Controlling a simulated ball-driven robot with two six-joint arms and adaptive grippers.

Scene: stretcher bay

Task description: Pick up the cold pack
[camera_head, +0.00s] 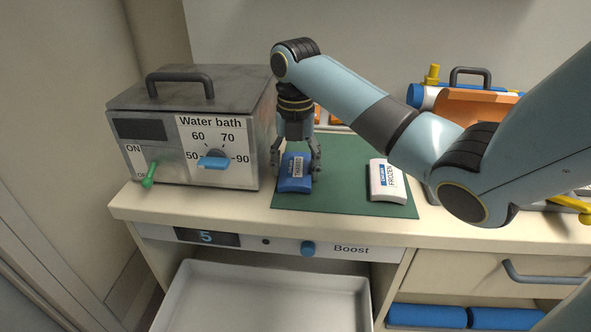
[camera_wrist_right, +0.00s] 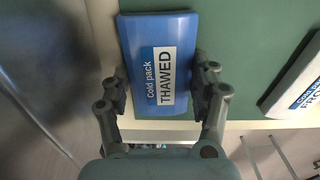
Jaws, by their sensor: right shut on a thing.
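A blue cold pack (camera_head: 294,184) with a label reading THAWED stands or lies on the left part of the green mat (camera_head: 345,208). My right gripper (camera_head: 299,166) reaches down from above and is shut on it, with one finger on each side. In the right wrist view the blue cold pack (camera_wrist_right: 137,60) sits between the two fingers (camera_wrist_right: 164,88). A white pack (camera_head: 388,181) labelled FROZEN lies on the right part of the mat, apart from the gripper. It also shows at the right edge of the right wrist view (camera_wrist_right: 295,82). My left gripper is not in view.
A grey water bath (camera_head: 192,125) with a green lever and blue knob stands left of the mat. Orange and blue-ended items (camera_head: 470,103) stand behind my right arm. An open white drawer or tray (camera_head: 265,300) lies below the counter's front edge.

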